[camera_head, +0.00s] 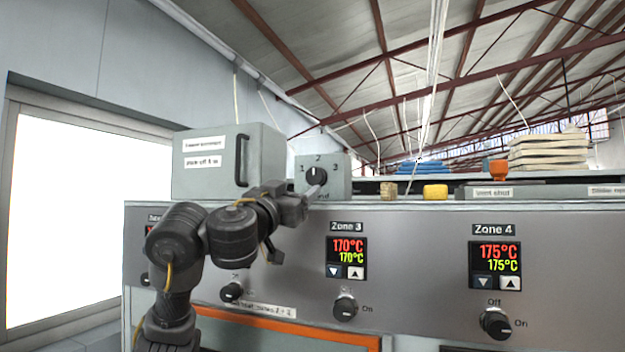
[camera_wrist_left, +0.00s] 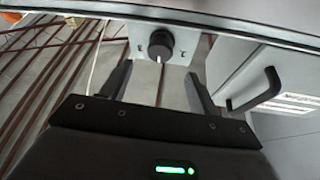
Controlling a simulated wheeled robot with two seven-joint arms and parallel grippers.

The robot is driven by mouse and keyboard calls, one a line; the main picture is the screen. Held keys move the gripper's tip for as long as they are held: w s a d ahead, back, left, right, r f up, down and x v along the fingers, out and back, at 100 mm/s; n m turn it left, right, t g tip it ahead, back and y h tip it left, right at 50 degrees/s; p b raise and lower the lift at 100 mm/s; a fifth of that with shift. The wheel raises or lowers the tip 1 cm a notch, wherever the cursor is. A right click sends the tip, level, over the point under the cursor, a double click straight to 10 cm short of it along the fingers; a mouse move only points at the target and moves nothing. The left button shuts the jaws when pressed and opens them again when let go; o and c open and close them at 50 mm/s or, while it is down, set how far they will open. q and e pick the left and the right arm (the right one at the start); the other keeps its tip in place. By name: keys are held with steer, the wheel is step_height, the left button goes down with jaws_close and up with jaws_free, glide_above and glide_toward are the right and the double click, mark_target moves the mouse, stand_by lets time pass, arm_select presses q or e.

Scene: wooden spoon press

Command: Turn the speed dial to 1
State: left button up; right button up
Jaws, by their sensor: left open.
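The speed dial (camera_head: 317,175) is a round black knob on a small grey box (camera_head: 341,186) marked 1, 2 and 3. Its white pointer line points up at 2. My left gripper (camera_head: 314,190) is just in front of the dial and covers part of the box's lower front. In the left wrist view the dial (camera_wrist_left: 159,44) appears upside down, beyond and between the open fingers of the left gripper (camera_wrist_left: 158,84). The fingers are apart and nothing is between them; they do not appear to touch the knob. My right gripper is not in view.
A grey cabinet with a handle (camera_head: 215,165) stands left of the dial box; its handle (camera_wrist_left: 262,90) also shows in the left wrist view. The grey panel (camera_head: 410,250) below carries zone displays and knobs. A yellow block (camera_head: 435,191) lies to the right.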

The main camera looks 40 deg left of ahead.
mark_target(313, 178)
arm_select(q)
steer(key=p+x, duration=0.1)
steer(key=x, duration=0.3)
steer(key=shift+w+a+r, duration=0.1)
steer(key=shift+w, duration=0.2)
steer(key=p+x, duration=0.1)
steer(key=x, duration=0.1)
steer(key=shift+w+a+r, duration=0.1)
steer(key=shift+w, duration=0.2)
steer(key=shift+w+a+r, duration=0.1)
steer(key=shift+w+r, duration=0.05)
steer(key=shift+w, duration=0.3)
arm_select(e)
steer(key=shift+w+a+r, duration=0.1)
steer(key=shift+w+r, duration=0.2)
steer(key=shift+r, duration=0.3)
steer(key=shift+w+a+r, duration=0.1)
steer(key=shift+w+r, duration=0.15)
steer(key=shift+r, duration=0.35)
arm_select(q)
steer(key=c, duration=0.9)
steer(key=shift+c, duration=0.2)
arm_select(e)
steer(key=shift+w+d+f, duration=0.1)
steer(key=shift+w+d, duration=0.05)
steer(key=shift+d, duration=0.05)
